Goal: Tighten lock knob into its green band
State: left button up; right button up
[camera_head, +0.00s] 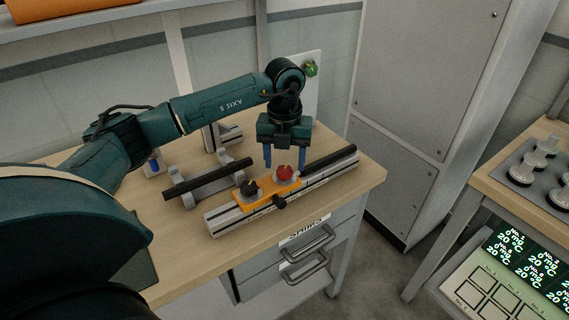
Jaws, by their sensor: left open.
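My left gripper (284,166) points down over the rail fixture (225,222), its two blue fingers spread apart. A red knob (284,173) on the orange carriage (262,196) shows between and just below the fingertips; I cannot tell whether they are level with it. A black knob (249,187) stands at the carriage's left end. Another black knob (280,203) sticks out of its front side. Which knob is the lock knob is not clear. No green band can be made out on any of them. My right gripper is not in view.
A black bar (208,179) rests on grey supports behind the rail. A panel with a green button (311,69) stands at the back. A grey cabinet (440,70) is right of the wooden bench (352,178). A second table (500,175) with white knobs and displays is further right.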

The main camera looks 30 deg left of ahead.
aim_at(284, 169)
pick_arm(q)
notch_tip(284, 169, up, 12)
jog(key=b, duration=0.1)
jog(key=shift+f, duration=0.25)
